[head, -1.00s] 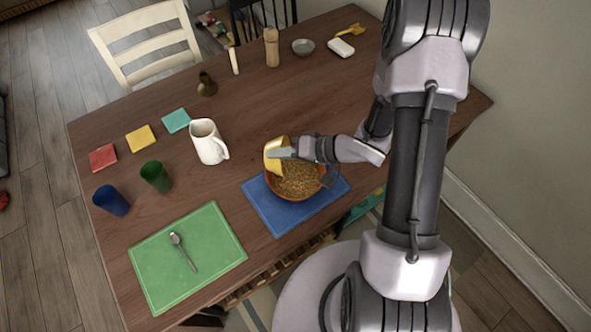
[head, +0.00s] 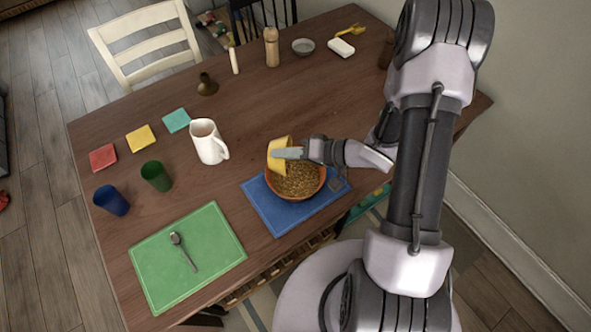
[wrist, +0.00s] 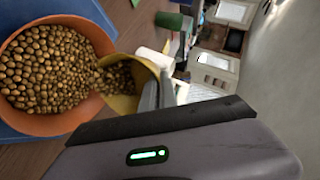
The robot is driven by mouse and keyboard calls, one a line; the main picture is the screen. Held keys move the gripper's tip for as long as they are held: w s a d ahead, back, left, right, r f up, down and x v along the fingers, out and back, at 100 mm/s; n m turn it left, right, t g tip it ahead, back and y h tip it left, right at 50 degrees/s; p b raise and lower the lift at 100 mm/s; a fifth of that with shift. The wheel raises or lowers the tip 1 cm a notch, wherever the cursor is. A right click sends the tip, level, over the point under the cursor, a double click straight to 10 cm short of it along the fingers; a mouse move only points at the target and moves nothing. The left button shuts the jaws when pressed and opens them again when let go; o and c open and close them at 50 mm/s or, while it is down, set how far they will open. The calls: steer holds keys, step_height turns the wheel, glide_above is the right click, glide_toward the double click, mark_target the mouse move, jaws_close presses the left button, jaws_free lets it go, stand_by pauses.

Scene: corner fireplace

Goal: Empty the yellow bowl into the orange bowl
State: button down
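The yellow bowl (head: 279,156) is held tilted on its side over the back left part of the orange bowl (head: 297,197). My gripper (head: 290,153) is shut on the yellow bowl's wall. In the wrist view the yellow bowl (wrist: 144,72) opens toward the orange bowl (wrist: 72,126), and small brown round pieces (wrist: 118,78) lie in it down to its lower lip. The orange bowl holds a large heap of the same pieces (wrist: 45,70). It stands on a blue placemat (head: 268,210).
A white pitcher (head: 208,143) stands left of the bowls. A green placemat (head: 215,238) with a spoon (head: 183,252), a green cup (head: 156,176) and a blue cup (head: 111,201) are farther left. The table behind the bowls is mostly clear.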

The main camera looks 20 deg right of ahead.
steer(key=shift+s+d+r+t+y, duration=0.1)
steer(key=shift+s+d+t+y, duration=0.15)
steer(key=shift+d+y, duration=0.25)
steer(key=shift+s+d+t+y, duration=0.15)
steer(key=shift+d+t+y, duration=0.2)
steer(key=shift+d+y, duration=0.15)
stand_by(0.8)
steer(key=shift+s+d+m+t+y+b, duration=0.15)
steer(key=shift+s+d+t+y+b, duration=0.1)
steer(key=shift+d+y+b, duration=0.2)
steer(key=shift+s+d+m+t+y+b, duration=0.2)
steer(key=shift+d+y+b, duration=0.15)
steer(key=shift+d+y, duration=0.15)
stand_by(1.0)
